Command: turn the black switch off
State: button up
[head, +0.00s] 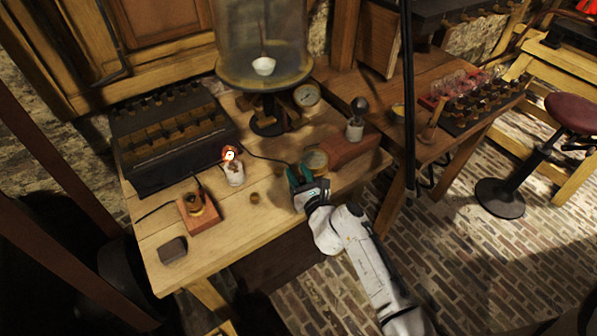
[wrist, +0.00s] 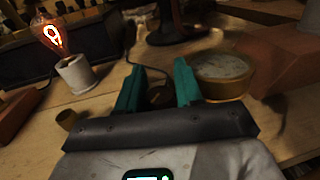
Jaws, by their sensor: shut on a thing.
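My gripper (head: 307,178) is at the right part of the wooden table, with its teal fingers over the tabletop. In the wrist view the two fingers stand on either side of a small dark round piece, which looks like the black switch (wrist: 158,96), and are shut on it. A dark wire runs to it over the table. Most of the switch is hidden by the fingers and gripper body, so its position cannot be read. A lamp (head: 235,172) with a white base glows orange to the left; it also shows in the wrist view (wrist: 75,74).
A round brass-rimmed case (head: 315,160) stands close beside the fingers. A reddish wooden block (head: 350,148) is to the right. A small cork-like piece (head: 254,198), a wooden base with brass fitting (head: 199,213) and a dark battery rack (head: 170,135) are to the left. The front middle tabletop is clear.

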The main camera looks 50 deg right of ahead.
jog(key=shift+r+n+y+p, duration=0.2)
jog(key=shift+n+y+p, duration=0.25)
jog(key=shift+p, duration=0.2)
jog(key=shift+a+n+t+y+p, duration=0.1)
jog(key=shift+n+t+y+p, duration=0.6)
jog(key=shift+y+p, duration=0.5)
jog(key=n+y, duration=0.2)
jog(key=y, duration=0.1)
jog(key=shift+w+a+f, duration=0.1)
jog(key=shift+a, duration=0.05)
jog(key=n+y, duration=0.2)
jog(key=y, duration=0.1)
jog(key=n+y+b, duration=0.1)
jog(key=y, duration=0.1)
jog(key=shift+a+f+n+y, duration=0.25)
jog(key=shift+a+r+n+g+y+b, duration=0.1)
jog(key=shift+a+n+g+y+b, duration=0.1)
jog(key=shift+n+g+y+b, duration=0.75)
jog(key=shift+a+n+t+y+b, duration=0.2)
jog(key=shift+n+y, duration=0.45)
jog(key=shift+y, duration=0.8)
jog(key=shift+s+n+g+y, duration=0.2)
jog(key=shift+n+g+y, duration=0.1)
jog(key=shift+g+y, duration=0.15)
jog(key=o, duration=0.7)
